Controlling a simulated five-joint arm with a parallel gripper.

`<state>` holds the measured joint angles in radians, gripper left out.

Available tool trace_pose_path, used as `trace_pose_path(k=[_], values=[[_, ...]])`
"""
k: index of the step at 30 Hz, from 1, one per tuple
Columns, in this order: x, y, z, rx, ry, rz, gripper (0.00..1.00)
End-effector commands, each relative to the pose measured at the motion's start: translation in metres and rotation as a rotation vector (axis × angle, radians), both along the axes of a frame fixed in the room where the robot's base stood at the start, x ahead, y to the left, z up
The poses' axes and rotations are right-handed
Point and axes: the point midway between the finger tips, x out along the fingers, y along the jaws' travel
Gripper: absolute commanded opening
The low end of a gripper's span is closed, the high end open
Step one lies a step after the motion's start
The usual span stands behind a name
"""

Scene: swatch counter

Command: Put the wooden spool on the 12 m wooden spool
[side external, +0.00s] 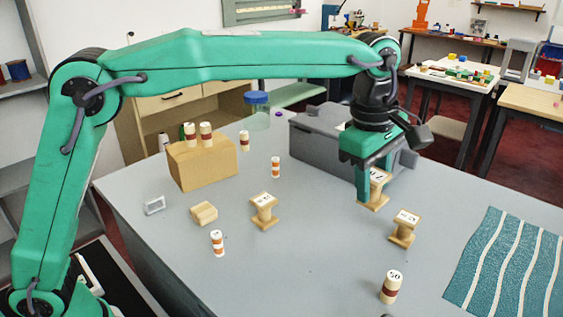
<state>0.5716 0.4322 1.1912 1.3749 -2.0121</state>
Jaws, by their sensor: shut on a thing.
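My gripper (371,182) points down at the right of the counter, shut on a wooden spool (376,199). A finger covers the spool's left side, and its top label is partly hidden. I cannot tell whether the spool touches the counter. A second wooden spool (264,212) stands upright to the left of my gripper, with a white label on top. A third wooden spool (404,229) stands upright to the right and nearer the camera, also labelled on top. The labels are too small to read surely, so I cannot tell which is the 12 m one.
A grey box (318,142) stands just behind my gripper. A tan block (203,168) bears banded cylinders. More banded cylinders, including one at the front (390,288), stand around. A small wooden block (204,213) lies left.

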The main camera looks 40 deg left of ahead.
Motion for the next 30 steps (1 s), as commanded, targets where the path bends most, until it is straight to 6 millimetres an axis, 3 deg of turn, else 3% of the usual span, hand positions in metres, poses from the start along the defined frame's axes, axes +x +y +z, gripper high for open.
trace_pose_path(k=[30], values=[[0.085, 0.063, -0.064, 0.020, -0.012, 0.005, 0.15]])
